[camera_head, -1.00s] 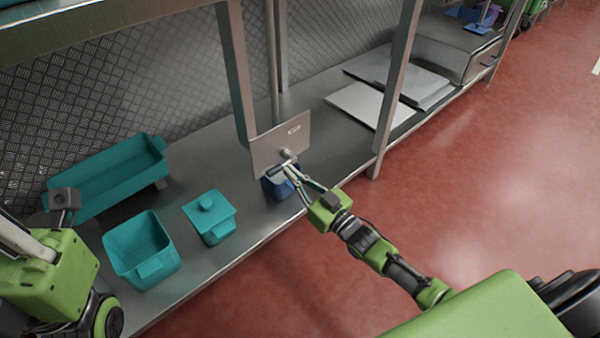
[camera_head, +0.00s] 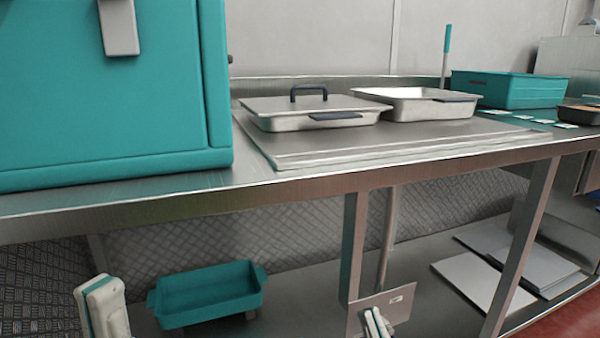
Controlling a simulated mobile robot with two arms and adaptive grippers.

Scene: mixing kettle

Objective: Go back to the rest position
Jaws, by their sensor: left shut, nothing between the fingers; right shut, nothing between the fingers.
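My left gripper (camera_head: 103,308) stands at the bottom left, its white fingers with a teal strip shut and empty. It is in front of the lower shelf, left of the teal bin. My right gripper (camera_head: 376,322) shows only by its fingertips at the bottom edge, shut and empty. They are in front of a small metal panel (camera_head: 397,298) by a shelf post; whether they touch it I cannot tell. My arms and wrists are below the picture.
The steel worktop (camera_head: 130,191) spans the view. On it stand a large teal box (camera_head: 120,110), a lidded pan (camera_head: 325,108), an open pan (camera_head: 425,104) and a teal crate (camera_head: 510,90). The lower shelf holds a teal bin (camera_head: 208,298) and flat sheets (camera_head: 480,282).

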